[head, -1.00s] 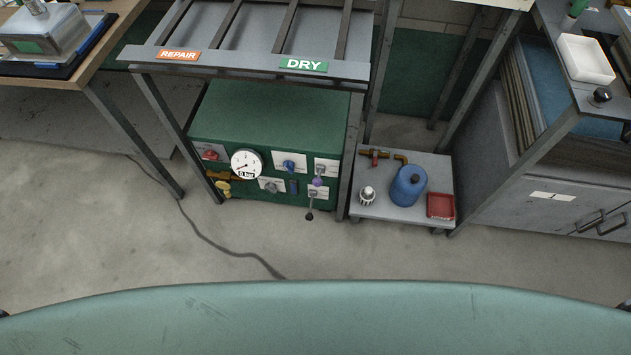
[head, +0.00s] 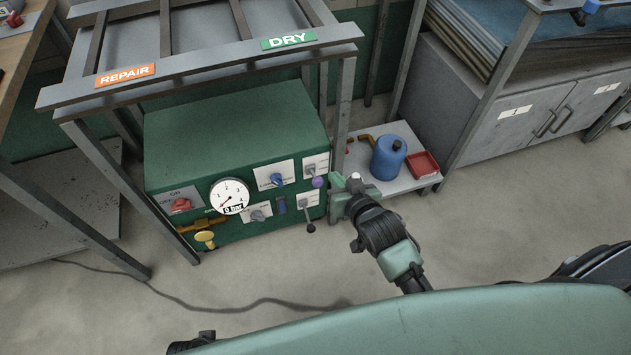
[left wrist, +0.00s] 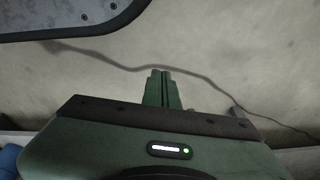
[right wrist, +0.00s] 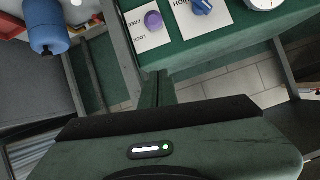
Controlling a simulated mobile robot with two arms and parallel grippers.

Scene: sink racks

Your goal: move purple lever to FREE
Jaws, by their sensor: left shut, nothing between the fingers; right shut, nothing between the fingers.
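The purple lever (head: 317,182) is on a white plate at the right end of the green machine's front (head: 235,130). In the right wrist view, the purple knob (right wrist: 153,20) shows end-on on its plate, which carries the words LOCK and FREE; which word it points to I cannot tell. My right gripper (head: 335,181) is shut and empty, just right of the purple lever and apart from it. Its closed fingers (right wrist: 158,76) point towards the machine in the right wrist view. My left gripper (left wrist: 161,73) is shut and empty over bare floor in the left wrist view.
Close to the purple lever are a blue knob (head: 277,179), a black-tipped lever (head: 310,227) and a gauge (head: 230,195). A rack leg (head: 343,95) stands right of the machine. A low cart with a blue canister (head: 388,158) is beyond.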

